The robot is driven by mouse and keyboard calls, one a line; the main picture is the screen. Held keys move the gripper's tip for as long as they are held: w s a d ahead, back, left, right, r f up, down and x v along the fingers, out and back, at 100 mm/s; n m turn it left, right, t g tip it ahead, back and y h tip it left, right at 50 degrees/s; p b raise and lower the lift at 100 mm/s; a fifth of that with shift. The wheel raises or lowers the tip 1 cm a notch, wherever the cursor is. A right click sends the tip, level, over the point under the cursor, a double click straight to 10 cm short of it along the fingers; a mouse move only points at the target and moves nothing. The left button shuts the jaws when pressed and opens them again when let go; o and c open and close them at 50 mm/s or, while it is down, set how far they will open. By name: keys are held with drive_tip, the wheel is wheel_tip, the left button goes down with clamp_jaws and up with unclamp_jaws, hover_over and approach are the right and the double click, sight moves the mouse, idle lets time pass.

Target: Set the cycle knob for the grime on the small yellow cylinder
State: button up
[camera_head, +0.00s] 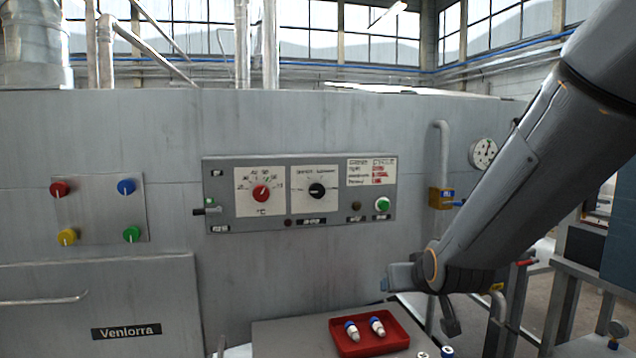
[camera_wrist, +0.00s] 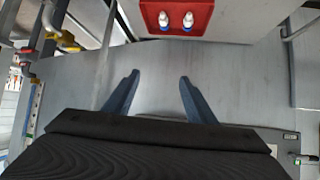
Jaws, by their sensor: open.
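A grey control panel (camera_head: 300,222) is on the machine front in the head view. It carries a black knob (camera_head: 317,190) on a white dial plate and a red knob (camera_head: 261,193) on a °C scale. A card (camera_head: 371,172) with red and dark print is at its upper right; its text is too small to read surely. I cannot make out a small yellow cylinder in either view. My gripper (camera_head: 398,279) is below and right of the panel, apart from it. In the wrist view its two blue fingers (camera_wrist: 158,90) are spread with nothing between them.
A red tray (camera_head: 400,346) holds two white-and-blue bottles (camera_head: 377,326) on a grey surface. A pipe with a valve (camera_head: 441,198) and a gauge (camera_head: 484,152) are at right.

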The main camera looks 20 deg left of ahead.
drive_tip(key=w+a+r+n+t+y+p, duration=0.1)
drive_tip(key=w+a+r+n+t+y, duration=0.15)
drive_tip(key=a+r, duration=0.9)
drive_tip(key=t+y+p, duration=0.1)
drive_tip(key=t+y, duration=0.1)
drive_tip(key=y, duration=0.1)
approach(318, 190)
drive_tip(key=shift+t, duration=0.25)
drive_tip(key=p+x, duration=0.2)
drive_tip(key=x, duration=0.5)
drive_tip(key=shift+w+a+f, duration=0.15)
drive_tip(key=shift+w, duration=0.05)
drive_tip(key=shift+w+a, duration=0.25)
drive_tip(key=shift+w, duration=0.1)
drive_tip(key=c, duration=1)
